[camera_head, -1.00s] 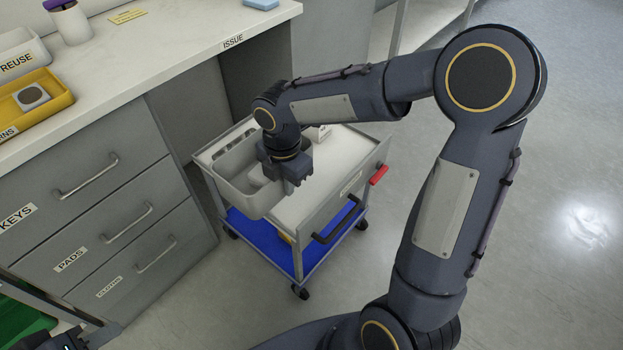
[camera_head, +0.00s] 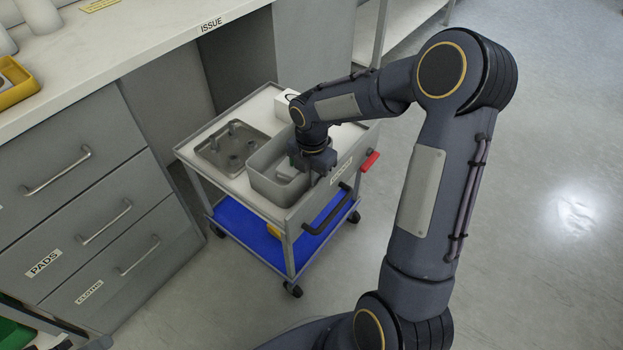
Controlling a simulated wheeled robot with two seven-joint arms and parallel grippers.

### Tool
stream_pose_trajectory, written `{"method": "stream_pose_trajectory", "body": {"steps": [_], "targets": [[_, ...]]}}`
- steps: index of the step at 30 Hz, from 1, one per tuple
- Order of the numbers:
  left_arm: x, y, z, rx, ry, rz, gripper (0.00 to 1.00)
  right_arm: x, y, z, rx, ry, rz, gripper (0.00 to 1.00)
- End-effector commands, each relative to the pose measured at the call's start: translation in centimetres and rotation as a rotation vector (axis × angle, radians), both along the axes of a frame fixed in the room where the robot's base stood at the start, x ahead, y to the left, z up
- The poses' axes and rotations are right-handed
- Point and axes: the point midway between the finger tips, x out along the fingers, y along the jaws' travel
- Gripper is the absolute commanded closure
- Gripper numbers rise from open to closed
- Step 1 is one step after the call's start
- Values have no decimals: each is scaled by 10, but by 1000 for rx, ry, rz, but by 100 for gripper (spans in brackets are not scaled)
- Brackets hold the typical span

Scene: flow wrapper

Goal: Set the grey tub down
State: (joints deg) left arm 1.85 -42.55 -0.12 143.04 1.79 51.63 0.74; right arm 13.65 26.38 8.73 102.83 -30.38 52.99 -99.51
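The grey tub (camera_head: 262,181) is at the top of the trolley, upright, on the right of a grey tray. It seems to rest on the trolley top, but its underside is hidden. Something pale and greenish shows inside it. My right gripper (camera_head: 313,172) is at the tub's right wall with its fingers pointing down, and appears shut on that wall; the fingertips are partly hidden. My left gripper is not in view.
The trolley (camera_head: 193,151) has a grey tray with upright pegs (camera_head: 233,147), a white box (camera_head: 287,102), a red handle (camera_head: 370,161) and a blue lower shelf (camera_head: 247,238). A counter with drawers (camera_head: 150,50) stands at left. Floor at right is clear.

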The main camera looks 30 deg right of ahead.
Motion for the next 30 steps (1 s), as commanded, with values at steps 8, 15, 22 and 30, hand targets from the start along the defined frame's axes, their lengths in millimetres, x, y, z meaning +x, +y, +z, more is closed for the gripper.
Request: {"method": "stream_pose_trajectory", "body": {"steps": [8, 15, 22, 30], "targets": [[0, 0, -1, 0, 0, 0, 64, 0, 0, -2, 0, -2, -1, 100], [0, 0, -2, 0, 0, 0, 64, 0, 0, -5, 0, 0, -2, 87], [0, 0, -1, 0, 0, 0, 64, 0, 0, -4, 0, 0, -2, 87], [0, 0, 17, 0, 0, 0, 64, 0, 0, 35, 0, -4, -3, 87]]}}
